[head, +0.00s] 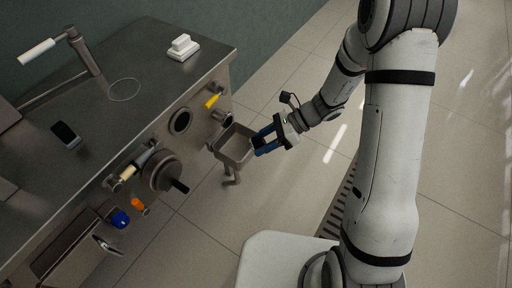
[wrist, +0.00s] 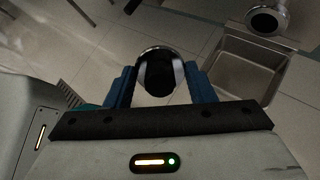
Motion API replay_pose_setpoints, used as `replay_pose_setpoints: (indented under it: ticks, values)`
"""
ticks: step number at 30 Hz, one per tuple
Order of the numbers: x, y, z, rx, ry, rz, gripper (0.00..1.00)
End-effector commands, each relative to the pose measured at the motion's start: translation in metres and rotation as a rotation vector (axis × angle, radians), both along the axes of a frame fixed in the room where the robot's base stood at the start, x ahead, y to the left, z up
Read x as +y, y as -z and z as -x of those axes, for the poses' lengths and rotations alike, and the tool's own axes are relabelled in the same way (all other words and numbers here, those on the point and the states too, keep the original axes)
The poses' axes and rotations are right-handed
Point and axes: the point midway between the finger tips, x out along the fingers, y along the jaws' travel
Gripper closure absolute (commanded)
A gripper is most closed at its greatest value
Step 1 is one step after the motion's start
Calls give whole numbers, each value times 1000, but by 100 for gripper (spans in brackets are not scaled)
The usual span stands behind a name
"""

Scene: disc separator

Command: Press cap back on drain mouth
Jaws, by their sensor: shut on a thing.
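My gripper (head: 260,140) is out in front of the machine's side, at the right edge of the metal catch basin. Its blue fingers also show in the wrist view (wrist: 161,85). They are shut on a round cap (wrist: 160,72) with a shiny rim and a dark middle. In the head view I cannot make out the cap between the fingers. The drain mouth (wrist: 266,19), a short metal pipe end with a dark opening, is at the upper right of the wrist view, apart from the cap. In the head view it sticks out (head: 222,117) just above the basin.
The open metal basin (wrist: 248,64) hangs below the drain mouth, with a pipe beneath it. The machine's front carries a yellow handle (head: 212,101), a dark round port (head: 181,121), a large round hub (head: 163,173) and a blue knob (head: 120,219). Open tiled floor lies to the right.

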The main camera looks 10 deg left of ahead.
Motion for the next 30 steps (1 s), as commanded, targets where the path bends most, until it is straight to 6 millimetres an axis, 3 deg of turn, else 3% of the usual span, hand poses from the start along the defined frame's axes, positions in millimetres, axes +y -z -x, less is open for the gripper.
replay_pose_setpoints:
  ticks: [1, 6, 12, 20, 30]
  values:
    - [8, 22, -2, 26, 78, -57, 82]
    - [32, 42, -19, 69, 338, -258, 82]
    - [42, 63, -47, 53, 598, -458, 82]
    - [38, 72, -70, 10, 769, -575, 82]
    - [36, 69, -73, 4, 790, -586, 82]
